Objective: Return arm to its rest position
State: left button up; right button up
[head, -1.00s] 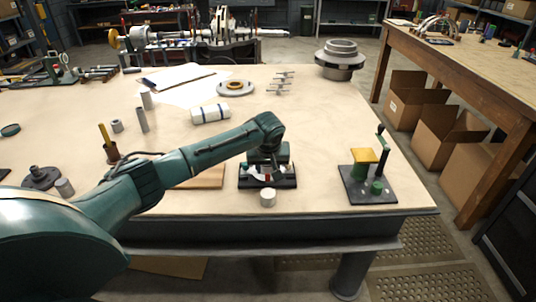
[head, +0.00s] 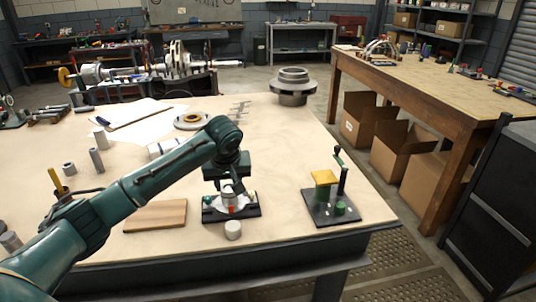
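My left arm (head: 130,195) comes in from the left and bends down at its wrist (head: 225,140). The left gripper (head: 231,188) points down over a small fixture with a dark base (head: 250,212), which holds a light grey part with a red spot. The fingers are small and merge with the part, so I cannot tell whether they are open or shut, or whether they touch it. A short pale cylinder (head: 233,230) stands in front of the base. My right gripper is not in view.
A wooden board (head: 155,216) lies left of the fixture. A stand with a yellow plate (head: 324,178) is to the right. A grey flanged part (head: 293,84) stands at the far edge. The tabletop (head: 275,150) between them is clear. Cardboard boxes (head: 370,118) sit by another table.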

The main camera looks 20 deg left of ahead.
pick_arm(q)
jog(key=s+d+f+m+t+h, duration=0.1)
jog(key=s+d+f+m+h, duration=0.3)
jog(key=d+f, duration=0.45)
jog(key=s+d+f+m+t+h, duration=0.1)
jog(key=s+d+f+m+t, duration=0.15)
jog(key=s+d+f, duration=0.5)
jog(key=s+d+f+m+t, duration=0.1)
jog(key=s+f+m+t, duration=0.2)
jog(key=s, duration=1.3)
jog(key=shift+f+h, duration=0.3)
jog(key=shift+f, duration=0.3)
